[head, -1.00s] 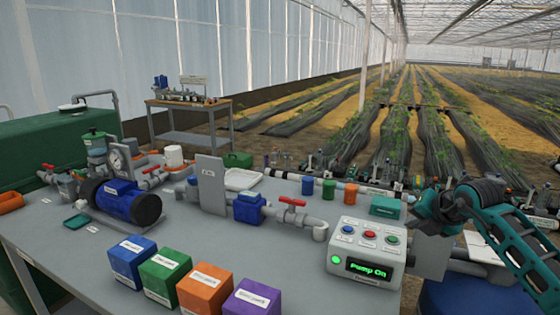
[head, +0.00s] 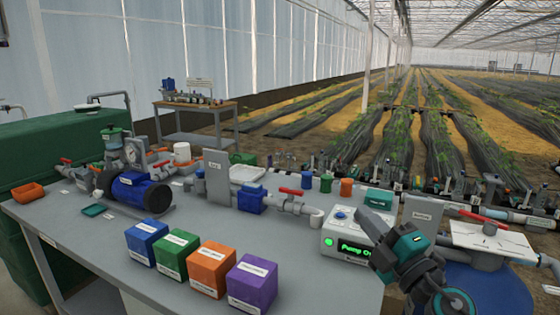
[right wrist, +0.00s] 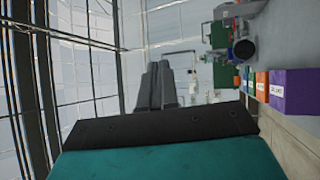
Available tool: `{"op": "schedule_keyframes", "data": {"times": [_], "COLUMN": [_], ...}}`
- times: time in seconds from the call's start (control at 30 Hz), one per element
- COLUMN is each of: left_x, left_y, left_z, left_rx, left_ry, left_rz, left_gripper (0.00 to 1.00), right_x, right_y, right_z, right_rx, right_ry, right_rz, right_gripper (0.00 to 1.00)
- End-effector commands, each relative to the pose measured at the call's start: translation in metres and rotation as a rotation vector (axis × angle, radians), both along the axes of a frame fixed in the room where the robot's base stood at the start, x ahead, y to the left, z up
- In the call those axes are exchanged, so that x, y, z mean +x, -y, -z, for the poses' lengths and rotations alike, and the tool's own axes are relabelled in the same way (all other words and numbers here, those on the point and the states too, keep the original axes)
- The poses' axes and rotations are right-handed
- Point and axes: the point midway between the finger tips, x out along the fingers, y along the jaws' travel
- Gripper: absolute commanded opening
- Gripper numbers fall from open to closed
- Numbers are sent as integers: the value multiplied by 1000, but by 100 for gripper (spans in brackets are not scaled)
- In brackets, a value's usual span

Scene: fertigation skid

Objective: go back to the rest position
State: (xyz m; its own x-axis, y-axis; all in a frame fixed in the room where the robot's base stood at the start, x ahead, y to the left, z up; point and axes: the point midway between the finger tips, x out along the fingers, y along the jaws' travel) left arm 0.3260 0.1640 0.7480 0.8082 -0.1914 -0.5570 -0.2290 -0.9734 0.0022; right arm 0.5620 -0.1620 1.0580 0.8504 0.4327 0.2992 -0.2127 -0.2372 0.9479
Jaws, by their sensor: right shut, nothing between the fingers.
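My right gripper (head: 364,219) is in front of the control box in the head view, coming in from the lower right. Its fingers are shut and empty; they also show shut together in the right wrist view (right wrist: 155,84). The white control box (head: 329,237) sits at the table's right end, its right part and most buttons hidden behind my gripper and wrist. Its display shows green "Pump O…", the rest covered, and a green light glows beside it. I cannot tell whether the gripper touches the box. My left gripper is not in view.
Blue (head: 145,243), green (head: 172,254), orange (head: 208,270) and purple (head: 251,285) labelled boxes stand along the grey table's (head: 90,262) front. A blue pump (head: 133,193) and pipes with red-handled valves are behind. A blue barrel (head: 490,290) stands at the right.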

Motion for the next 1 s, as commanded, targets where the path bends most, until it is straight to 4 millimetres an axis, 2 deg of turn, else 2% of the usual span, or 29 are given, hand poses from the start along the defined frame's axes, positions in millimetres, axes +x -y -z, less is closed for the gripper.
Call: {"op": "schedule_keyframes", "data": {"times": [0.03,0.17,0.27,0.3,0.43,0.53,0.7,0.83,1.0], "left_x": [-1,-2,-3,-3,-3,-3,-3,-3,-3], "left_y": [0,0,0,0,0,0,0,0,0], "left_z": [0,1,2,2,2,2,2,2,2], "left_rx": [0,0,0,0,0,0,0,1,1], "left_ry": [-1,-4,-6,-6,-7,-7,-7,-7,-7], "left_rz": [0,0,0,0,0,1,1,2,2], "left_gripper": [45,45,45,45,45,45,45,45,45], "right_x": [-11,-34,-57,-69,-118,-161,-221,-262,-312], "right_y": [10,49,77,86,102,99,84,69,49], "right_z": [2,21,55,73,134,174,214,230,240], "right_rx": [129,427,619,687,858,930,975,977,956], "right_ry": [-21,-128,-275,-348,-635,-862,-1167,-1365,-1599], "right_rz": [60,254,420,485,687,799,902,939,957], "right_gripper": [0,0,0,0,0,0,0,0,0]}}
